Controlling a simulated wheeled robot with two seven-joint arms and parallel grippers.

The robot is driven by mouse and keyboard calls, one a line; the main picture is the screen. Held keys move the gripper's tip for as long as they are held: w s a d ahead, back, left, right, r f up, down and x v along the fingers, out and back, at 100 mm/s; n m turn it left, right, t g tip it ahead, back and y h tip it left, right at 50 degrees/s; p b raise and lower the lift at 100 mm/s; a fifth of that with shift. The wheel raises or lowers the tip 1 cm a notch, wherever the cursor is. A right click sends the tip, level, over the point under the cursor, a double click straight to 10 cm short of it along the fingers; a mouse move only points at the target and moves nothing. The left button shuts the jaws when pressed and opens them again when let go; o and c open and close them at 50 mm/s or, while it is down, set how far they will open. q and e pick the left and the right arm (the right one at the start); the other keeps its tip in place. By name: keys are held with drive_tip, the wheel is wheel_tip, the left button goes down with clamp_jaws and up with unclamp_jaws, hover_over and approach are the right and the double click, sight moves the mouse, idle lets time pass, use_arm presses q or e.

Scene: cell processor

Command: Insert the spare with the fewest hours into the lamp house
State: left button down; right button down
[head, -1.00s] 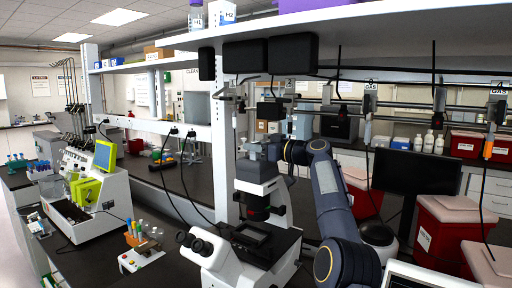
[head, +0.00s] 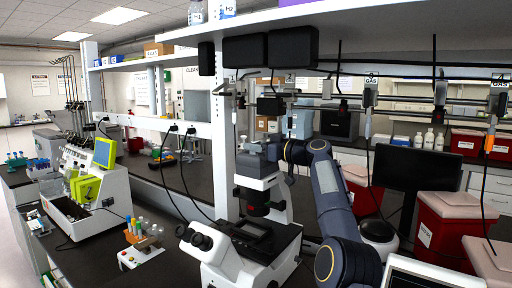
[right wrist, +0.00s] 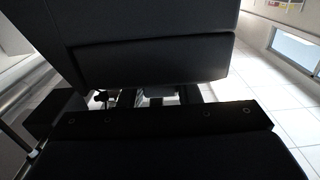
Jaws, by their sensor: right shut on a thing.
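My right arm reaches in from the lower right to the top of the microscope (head: 222,268). My right gripper (head: 259,150) is small and partly hidden there, just above or behind the microscope's upper part; I cannot tell whether they touch. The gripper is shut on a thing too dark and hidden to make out. In the right wrist view, large dark blocks fill the middle, and the gripper (right wrist: 150,97) shows only as dark shapes between them. No spare with readable hours shows, and I cannot pick out the lamp house for certain. My left gripper is not in view.
A shelf (head: 380,20) and its white post (head: 226,120) stand close to my right gripper, with hanging cables around. A rack of coloured tubes (head: 140,240) and a white machine (head: 100,220) stand at left. Red bins (head: 440,222) and a dark monitor (head: 415,180) are at right.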

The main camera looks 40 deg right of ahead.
drive_tip(key=shift+f+b, duration=0.3)
drive_tip(key=shift+f, duration=0.05)
drive_tip(key=c, duration=1)
unclamp_jaws()
drive_tip(key=shift+o, duration=0.2)
drive_tip(key=shift+s+d, duration=0.15)
drive_tip(key=shift+s, duration=0.15)
drive_tip(key=b+v, duration=0.3)
drive_tip(key=v, duration=0.4)
drive_tip(key=shift+b, duration=0.35)
drive_tip(key=shift+s+r, duration=0.1)
